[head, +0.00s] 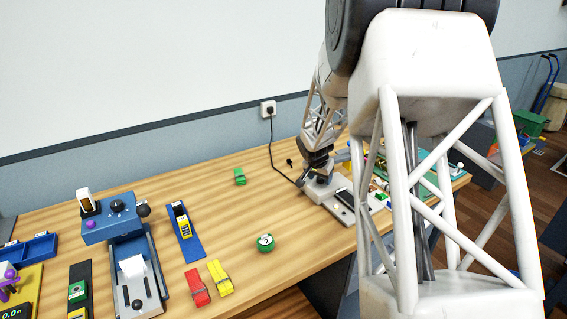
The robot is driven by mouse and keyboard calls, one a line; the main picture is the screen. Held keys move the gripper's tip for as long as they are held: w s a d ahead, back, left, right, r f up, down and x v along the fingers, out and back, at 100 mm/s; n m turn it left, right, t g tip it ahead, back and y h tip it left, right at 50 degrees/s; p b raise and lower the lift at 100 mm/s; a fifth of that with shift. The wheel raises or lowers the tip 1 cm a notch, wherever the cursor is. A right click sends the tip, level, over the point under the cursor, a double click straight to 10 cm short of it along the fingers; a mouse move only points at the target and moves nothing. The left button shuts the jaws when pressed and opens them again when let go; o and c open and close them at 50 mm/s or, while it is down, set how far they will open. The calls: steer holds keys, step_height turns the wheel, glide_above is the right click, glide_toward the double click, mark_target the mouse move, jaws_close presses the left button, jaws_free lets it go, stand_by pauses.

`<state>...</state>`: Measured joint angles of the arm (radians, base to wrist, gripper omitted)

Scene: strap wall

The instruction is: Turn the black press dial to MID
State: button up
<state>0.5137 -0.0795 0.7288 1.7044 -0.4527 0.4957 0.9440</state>
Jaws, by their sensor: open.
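A blue press-like machine (108,226) stands at the left of the table. It has a small black round dial (117,206) on top and a dark knob on its right side. The dial's markings and setting are too small to read. My gripper (319,176) is far to the right of this machine, low over a white-based device (345,203) at the back right. It is open, but its fingertips are small and hard to make out against that device. I cannot tell whether it touches the device.
A green block (240,176), a round green item (265,242), red (197,287) and yellow (220,277) pieces and a blue tray (186,231) lie between. A black cable runs from the wall socket (268,109). The table middle is mostly clear. My arm hides much of the right side.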

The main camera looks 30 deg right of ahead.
steer(key=shift+w+m+g, duration=0.1)
steer(key=shift+m+g, duration=0.4)
steer(key=shift+m, duration=0.75)
steer(key=shift+w+m+g, duration=0.1)
steer(key=shift+m+g, duration=0.4)
steer(key=shift+m, duration=0.75)
steer(key=a+v, duration=0.1)
steer(key=v, duration=0.8)
steer(key=s+a+r+n, duration=0.3)
steer(key=s+a+r, duration=0.2)
steer(key=a, duration=0.3)
steer(key=s+a+r+n+t+y, duration=0.1)
steer(key=s+a+r+n, duration=0.2)
steer(key=a, duration=0.6)
steer(key=s+r, duration=0.2)
steer(key=shift+s+a+n, duration=0.25)
steer(key=shift+s+n, duration=0.05)
steer(key=shift+n, duration=0.1)
steer(key=shift+a, duration=0.1)
steer(key=s+a+r+n+y, duration=0.1)
steer(key=s+a+n, duration=0.4)
steer(key=s+a, duration=0.4)
steer(key=s+a+r+n+t+y, duration=0.1)
steer(key=s+a+n+y, duration=0.1)
steer(key=s+a+n, duration=0.3)
steer(key=s+a, duration=0.4)
steer(key=s, duration=0.5)
steer(key=shift+s+r, duration=0.15)
steer(key=shift+s, duration=0.15)
